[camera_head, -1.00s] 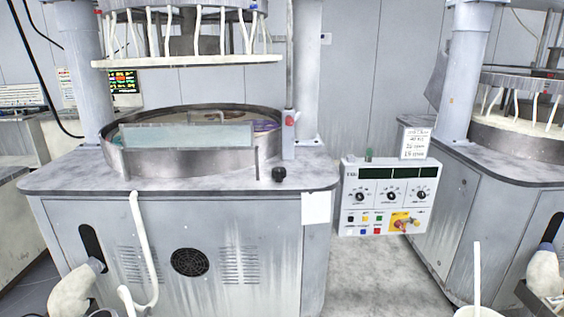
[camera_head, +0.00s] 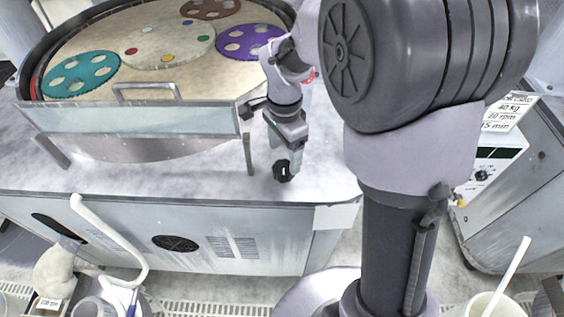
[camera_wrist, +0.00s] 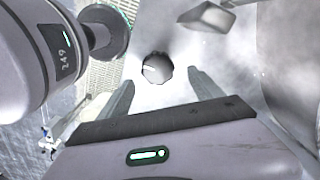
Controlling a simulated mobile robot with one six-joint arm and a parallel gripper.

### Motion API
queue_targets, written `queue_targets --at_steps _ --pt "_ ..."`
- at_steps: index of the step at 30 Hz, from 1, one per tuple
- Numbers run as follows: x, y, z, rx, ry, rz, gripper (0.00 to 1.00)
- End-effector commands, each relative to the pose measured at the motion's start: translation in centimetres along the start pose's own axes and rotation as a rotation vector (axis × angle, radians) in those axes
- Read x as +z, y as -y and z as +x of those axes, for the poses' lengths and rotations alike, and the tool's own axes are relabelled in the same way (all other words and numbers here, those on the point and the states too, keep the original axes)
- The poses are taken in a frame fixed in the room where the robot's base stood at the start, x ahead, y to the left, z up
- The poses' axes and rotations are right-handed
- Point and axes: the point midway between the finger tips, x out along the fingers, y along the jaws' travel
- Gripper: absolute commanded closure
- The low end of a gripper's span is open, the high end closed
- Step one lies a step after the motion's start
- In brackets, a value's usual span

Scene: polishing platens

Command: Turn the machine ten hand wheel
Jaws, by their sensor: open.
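The hand wheel (camera_head: 283,171) is a small black knob on the grey machine top, near the front right corner. In the wrist view the hand wheel (camera_wrist: 158,67) looks round and dark with a pale mark on its face. My gripper (camera_head: 286,158) points down right at the knob. In the wrist view my open gripper (camera_wrist: 161,84) has one finger on each side of the knob, with gaps between. Whether the fingers are low enough to flank its sides, I cannot tell. No machine number is readable here.
The round platen (camera_head: 110,35) with coloured carriers lies behind a clear splash guard (camera_head: 140,133), whose post stands just left of my gripper. A control box (camera_head: 490,165) is at right. A white bucket (camera_head: 500,305) with a stick stands at front right.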

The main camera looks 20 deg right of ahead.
Motion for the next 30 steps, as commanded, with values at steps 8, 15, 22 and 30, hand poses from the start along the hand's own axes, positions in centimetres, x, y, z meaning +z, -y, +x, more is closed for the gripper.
queue_targets --at_steps 8,15,22,30 --pt "0.0 0.0 5.2 -0.001 0.000 -0.001 0.25" --pt "0.0 0.0 5.5 -0.002 0.000 -0.001 0.25" --pt "0.0 0.0 5.4 -0.002 0.000 -0.001 0.54" --pt "0.0 0.0 5.4 -0.002 0.000 -0.003 0.87"
